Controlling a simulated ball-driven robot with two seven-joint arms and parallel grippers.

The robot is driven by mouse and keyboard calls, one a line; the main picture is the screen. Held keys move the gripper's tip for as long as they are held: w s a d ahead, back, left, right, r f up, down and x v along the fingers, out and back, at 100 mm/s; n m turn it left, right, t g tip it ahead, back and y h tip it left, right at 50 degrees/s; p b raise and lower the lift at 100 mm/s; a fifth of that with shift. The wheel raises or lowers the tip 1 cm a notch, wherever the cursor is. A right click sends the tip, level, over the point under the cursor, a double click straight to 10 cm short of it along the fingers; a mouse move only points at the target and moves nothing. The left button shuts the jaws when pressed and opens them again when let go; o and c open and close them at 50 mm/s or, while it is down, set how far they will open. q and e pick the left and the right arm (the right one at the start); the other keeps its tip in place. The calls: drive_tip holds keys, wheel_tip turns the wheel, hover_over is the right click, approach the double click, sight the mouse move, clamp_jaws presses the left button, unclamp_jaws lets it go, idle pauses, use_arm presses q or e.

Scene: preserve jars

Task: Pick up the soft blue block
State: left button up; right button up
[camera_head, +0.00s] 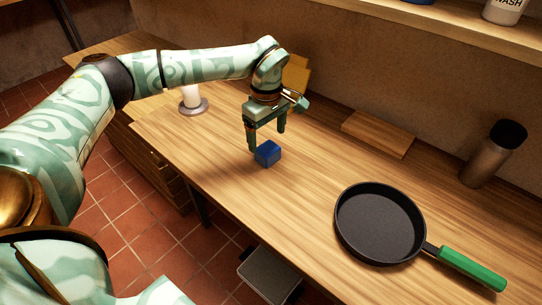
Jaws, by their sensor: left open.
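The soft blue block (267,154) sits on the wooden counter (290,205) near its front edge. I cannot tell whether the near finger touches the block. The gripper holds nothing. My right gripper is not in the view.
A black frying pan (380,224) with a green handle lies to the right. A wooden board (379,133) and a dark-capped bottle (491,156) are by the wall. A white cylinder on a round base (192,98) stands behind my left arm. A shelf (440,25) runs above.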

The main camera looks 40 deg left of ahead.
sight(267, 148)
use_arm(q)
drive_tip(key=shift+f, duration=0.8)
drive_tip(key=shift+f+b, duration=0.3)
drive_tip(key=shift+b, duration=0.05)
drive_tip(key=f+b, duration=0.1)
drive_tip(key=f, duration=0.1)
drive_tip(key=f+b, duration=0.1)
drive_tip(key=f, duration=0.2)
drive_tip(key=shift+w+b, duration=0.2)
drive_tip(key=shift+b, duration=0.1)
drive_tip(key=shift+r, duration=0.25)
drive_tip(key=shift+s, duration=0.1)
drive_tip(key=c, duration=1.1)
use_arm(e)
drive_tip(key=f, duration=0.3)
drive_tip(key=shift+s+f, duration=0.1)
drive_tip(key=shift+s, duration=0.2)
